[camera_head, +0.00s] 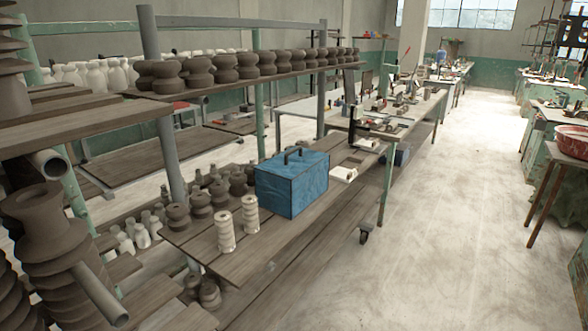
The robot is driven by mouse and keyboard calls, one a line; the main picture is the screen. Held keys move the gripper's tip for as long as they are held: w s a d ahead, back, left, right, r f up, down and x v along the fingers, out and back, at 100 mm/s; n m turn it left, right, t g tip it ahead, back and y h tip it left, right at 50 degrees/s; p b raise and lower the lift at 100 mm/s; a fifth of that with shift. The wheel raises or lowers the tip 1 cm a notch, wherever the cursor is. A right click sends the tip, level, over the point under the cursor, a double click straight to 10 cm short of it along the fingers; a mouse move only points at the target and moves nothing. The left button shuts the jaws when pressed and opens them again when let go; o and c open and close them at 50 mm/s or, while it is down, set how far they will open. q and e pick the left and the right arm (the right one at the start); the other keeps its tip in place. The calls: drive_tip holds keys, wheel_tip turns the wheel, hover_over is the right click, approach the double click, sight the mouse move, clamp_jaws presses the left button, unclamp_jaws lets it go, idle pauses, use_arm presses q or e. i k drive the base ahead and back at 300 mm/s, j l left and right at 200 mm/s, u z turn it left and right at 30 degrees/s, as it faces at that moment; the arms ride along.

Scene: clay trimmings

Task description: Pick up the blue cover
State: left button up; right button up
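A blue box-like thing (308,188) stands on the lower wooden shelf near the middle of the head view. It looks like the blue cover, with scuffed sides and a flat blue top. Whether the top is a separate part cannot be told. Neither of my grippers shows in this view, and nothing is seen touching the blue thing.
Two pale ribbed clay pieces (250,214) stand just left of it, with dark clay pots behind them. An upper shelf (300,72) of dark pots runs above. A green post (387,185) rises to its right. The pale floor (455,230) is open on the right.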

sight(287, 183)
drive_tip(key=i+l+u, duration=0.1)
drive_tip(key=i+l, duration=0.2)
drive_tip(key=i+l+u, duration=0.1)
drive_tip(key=i+l, duration=0.2)
drive_tip(key=l, duration=0.15)
drive_tip(key=i+l+u, duration=0.1)
drive_tip(key=i+l, duration=0.15)
drive_tip(key=l, duration=0.15)
drive_tip(key=i+l+u, duration=0.1)
drive_tip(key=i+l, duration=0.15)
drive_tip(key=l, duration=0.2)
drive_tip(key=i+l+u, duration=0.1)
drive_tip(key=i+l, duration=0.15)
drive_tip(key=l, duration=0.2)
